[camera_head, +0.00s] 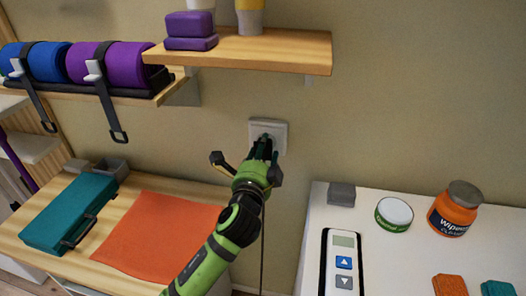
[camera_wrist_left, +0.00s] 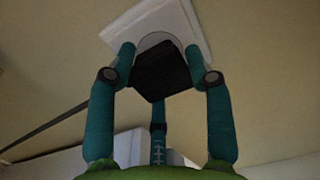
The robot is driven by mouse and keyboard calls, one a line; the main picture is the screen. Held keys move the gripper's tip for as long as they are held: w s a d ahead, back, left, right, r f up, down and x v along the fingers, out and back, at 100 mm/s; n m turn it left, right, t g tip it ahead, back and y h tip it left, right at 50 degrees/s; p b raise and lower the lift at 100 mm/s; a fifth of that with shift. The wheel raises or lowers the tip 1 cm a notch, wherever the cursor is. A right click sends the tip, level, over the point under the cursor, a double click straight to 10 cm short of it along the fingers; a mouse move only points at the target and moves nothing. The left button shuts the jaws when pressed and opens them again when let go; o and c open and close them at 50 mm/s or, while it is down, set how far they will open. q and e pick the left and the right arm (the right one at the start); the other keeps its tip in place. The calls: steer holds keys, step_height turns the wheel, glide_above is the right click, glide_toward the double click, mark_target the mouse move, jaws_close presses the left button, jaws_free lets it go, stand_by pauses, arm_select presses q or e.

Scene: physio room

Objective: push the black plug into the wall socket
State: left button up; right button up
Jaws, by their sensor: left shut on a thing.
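The white wall socket (camera_head: 281,130) is on the beige wall below the wooden shelf. In the left wrist view its plate (camera_wrist_left: 183,20) shows at the top, with a round recess. My left gripper (camera_head: 262,150) is at the socket, its fingers teal. In the left wrist view the gripper (camera_wrist_left: 163,70) is shut on the black plug (camera_wrist_left: 162,72), with a finger on each side. The plug is in front of the socket's recess and overlaps it. I cannot tell how deep it sits. A thin cord hangs below the gripper. My right gripper is not in view.
A wooden shelf (camera_head: 285,48) juts out above the socket. An orange cloth (camera_head: 155,240) and teal case (camera_head: 68,212) lie on the left table. On the white surface at right are a controller (camera_head: 343,270), a tin (camera_head: 394,214) and a wipes jar (camera_head: 454,209).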

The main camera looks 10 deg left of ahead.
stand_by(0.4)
arm_select(q)
steer(key=shift+w, duration=0.5)
stand_by(0.4)
steer(key=o, duration=1.2)
steer(key=shift+c, duration=0.2)
steer(key=shift+s+f, duration=0.1)
steer(key=shift+s, duration=0.45)
steer(key=s, duration=1.1)
steer(key=shift+d, duration=0.1)
